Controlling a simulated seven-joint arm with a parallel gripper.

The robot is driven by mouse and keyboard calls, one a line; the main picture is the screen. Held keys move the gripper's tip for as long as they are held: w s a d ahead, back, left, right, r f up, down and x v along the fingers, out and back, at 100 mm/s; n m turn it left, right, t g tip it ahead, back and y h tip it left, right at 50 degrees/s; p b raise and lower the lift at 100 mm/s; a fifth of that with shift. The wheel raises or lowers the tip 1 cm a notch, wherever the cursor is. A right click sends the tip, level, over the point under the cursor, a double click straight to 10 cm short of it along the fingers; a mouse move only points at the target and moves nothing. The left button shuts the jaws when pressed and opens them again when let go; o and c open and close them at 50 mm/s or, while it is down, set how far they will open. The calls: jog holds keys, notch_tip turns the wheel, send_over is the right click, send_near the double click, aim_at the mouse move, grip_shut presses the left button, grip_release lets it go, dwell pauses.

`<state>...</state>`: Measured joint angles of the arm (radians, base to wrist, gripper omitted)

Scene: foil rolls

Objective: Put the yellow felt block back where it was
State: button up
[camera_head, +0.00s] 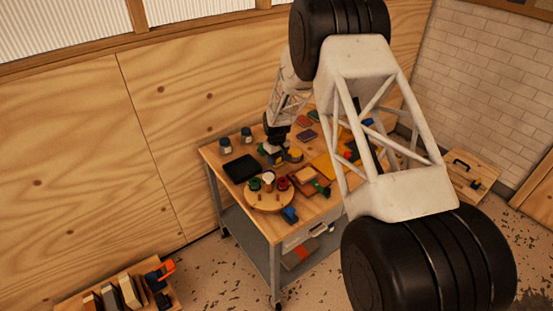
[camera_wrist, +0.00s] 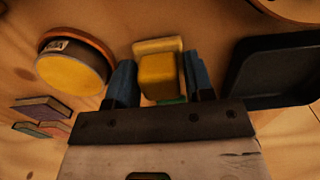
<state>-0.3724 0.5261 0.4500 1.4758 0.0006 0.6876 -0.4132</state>
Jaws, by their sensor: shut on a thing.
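My gripper (camera_wrist: 159,84) shows two blue fingers in the wrist view, shut on the yellow felt block (camera_wrist: 158,74) between them. A paler yellow piece (camera_wrist: 158,46) shows just beyond the block; I cannot tell whether it is part of it. A bit of green shows at the block's near edge. In the head view my gripper (camera_head: 271,150) is low over the rear left part of the workbench, and the block cannot be made out there. Whether the block touches the bench is unclear.
A round yellow-topped tin (camera_wrist: 72,73) stands left of my gripper in the wrist view. A black tray (camera_wrist: 275,72) is close on the right. Small coloured blocks (camera_wrist: 45,107) lie farther left. In the head view a round wooden stand (camera_head: 270,203) with jars is in front.

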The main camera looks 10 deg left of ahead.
jog(key=o, duration=0.9)
jog(key=shift+f, duration=0.1)
notch_tip(320, 180, up, 12)
dwell(0.5)
dwell(0.6)
